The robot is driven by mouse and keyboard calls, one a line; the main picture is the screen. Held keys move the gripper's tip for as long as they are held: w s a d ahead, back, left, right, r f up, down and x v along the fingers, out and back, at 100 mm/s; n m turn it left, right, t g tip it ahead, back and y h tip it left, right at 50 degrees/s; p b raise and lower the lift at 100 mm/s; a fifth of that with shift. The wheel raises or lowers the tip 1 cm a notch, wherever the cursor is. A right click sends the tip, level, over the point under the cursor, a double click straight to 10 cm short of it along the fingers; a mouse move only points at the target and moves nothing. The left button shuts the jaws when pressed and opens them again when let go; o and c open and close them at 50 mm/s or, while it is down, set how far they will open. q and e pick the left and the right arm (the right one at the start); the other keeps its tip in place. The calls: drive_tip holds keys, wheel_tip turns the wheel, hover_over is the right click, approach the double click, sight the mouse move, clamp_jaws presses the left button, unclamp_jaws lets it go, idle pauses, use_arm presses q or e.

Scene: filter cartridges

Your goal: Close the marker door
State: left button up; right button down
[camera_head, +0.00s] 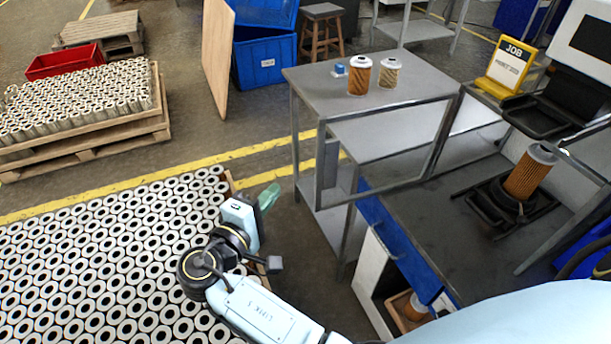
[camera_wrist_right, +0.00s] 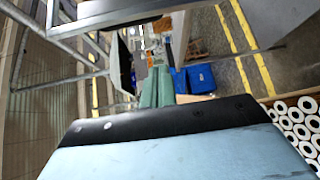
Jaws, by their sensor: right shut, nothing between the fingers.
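The marker stands at the right of the head view, with an orange filter cartridge (camera_head: 530,172) tilted in its black fixture (camera_head: 486,212). A grey-framed, see-through panel (camera_head: 444,138) that looks like the marker door stands swung out to the left, open. A grey plate (camera_head: 328,165), perhaps its handle, sits at its left end. My right gripper (camera_head: 268,196) is left of this panel, apart from it, its green fingers shut and empty. The fingers also show in the wrist view (camera_wrist_right: 157,86). My left gripper is out of view.
A grey table (camera_head: 315,80) behind the panel carries two filters (camera_head: 360,77) and a small blue box. A yellow JOB sign (camera_head: 507,66) stands beside the marker. Packed cartridges (camera_head: 110,255) fill the lower left. Floor is free between them and the table.

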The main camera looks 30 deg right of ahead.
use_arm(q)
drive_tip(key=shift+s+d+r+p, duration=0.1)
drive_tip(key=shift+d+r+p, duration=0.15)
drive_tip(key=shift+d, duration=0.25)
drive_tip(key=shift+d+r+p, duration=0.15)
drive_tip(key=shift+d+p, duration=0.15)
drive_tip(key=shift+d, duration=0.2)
use_arm(e)
drive_tip(key=d+r+m+h, duration=0.1)
drive_tip(key=d+r, duration=0.2)
drive_tip(key=d, duration=0.5)
drive_tip(key=shift+w+r+g, duration=0.2)
drive_tip(key=shift+g, duration=0.1)
